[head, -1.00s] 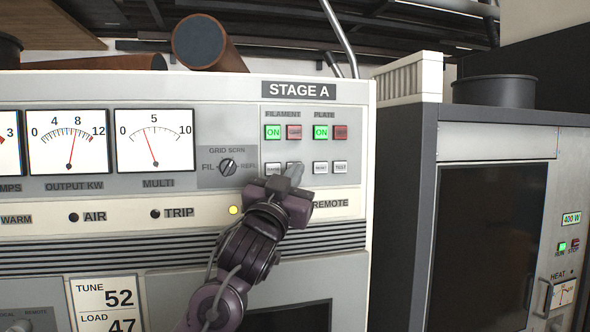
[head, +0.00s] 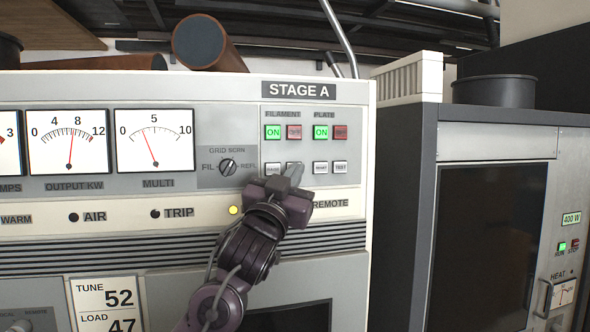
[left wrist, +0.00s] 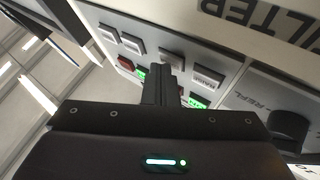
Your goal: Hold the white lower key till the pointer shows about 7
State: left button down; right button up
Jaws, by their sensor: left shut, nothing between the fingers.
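The white lower key is the second small key under FILAMENT on the STAGE A panel. It is mostly hidden by my gripper in the head view, and its edge shows in the left wrist view (left wrist: 172,57). My left gripper (head: 294,172) is shut and empty, its fingertips at this key; they seem to touch it, but how far it is pressed is hidden. The OUTPUT KW meter (head: 67,141) has a red pointer a little left of 8, at about 7. The MULTI meter (head: 154,140) pointer stands a little left of 5. My right gripper is not in view.
The white raise key (head: 273,168) sits close left of my fingertips. The reset key (head: 320,167) and test key (head: 340,167) are to the right. The green ON lamps (head: 272,132) are lit above. A selector knob (head: 228,167) is at the left.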

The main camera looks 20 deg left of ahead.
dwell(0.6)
pick_arm(q)
jog(key=shift+s+d+b, duration=0.3)
jog(key=shift+s+d, duration=0.1)
jog(key=shift+s, duration=0.2)
jog(key=shift+s+f, duration=0.1)
jog(key=s+d+b, duration=0.1)
jog(key=s, duration=0.1)
jog(key=s+d+b, duration=0.1)
jog(key=s, duration=0.1)
jog(key=shift+d, duration=0.4)
